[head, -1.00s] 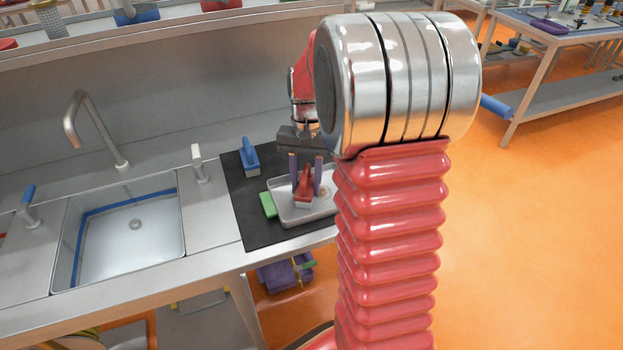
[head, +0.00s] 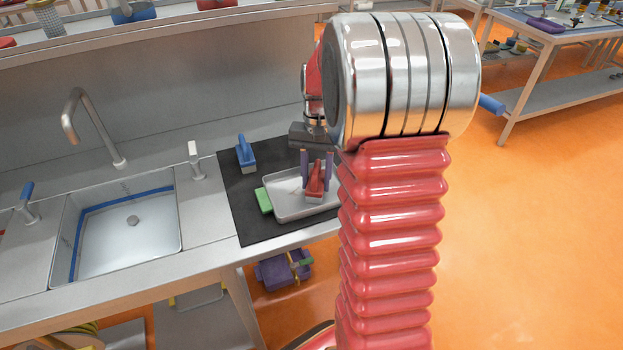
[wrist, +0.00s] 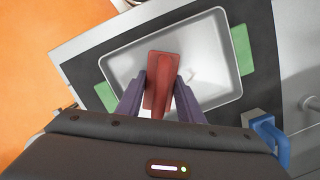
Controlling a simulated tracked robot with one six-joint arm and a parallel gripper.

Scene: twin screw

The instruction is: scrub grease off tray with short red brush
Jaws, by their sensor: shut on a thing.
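The short red brush (head: 314,183) is held between the purple fingers of my gripper (head: 317,172), over the metal tray. In the wrist view the red brush (wrist: 161,80) shows between the two finger tips (wrist: 160,92). The tray (head: 283,208) lies on the black mat; it also shows in the wrist view (wrist: 222,98). A faint mark (wrist: 190,76) shows on the tray floor right of the brush. I cannot tell whether the bristles touch the tray.
Green pieces sit at the tray's ends (wrist: 242,50). A blue-handled brush (head: 246,155) stands on the black mat (head: 238,205) behind the tray. A sink (head: 130,235) with a tap (head: 85,120) is to the left. The counter's front edge lies close to the tray.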

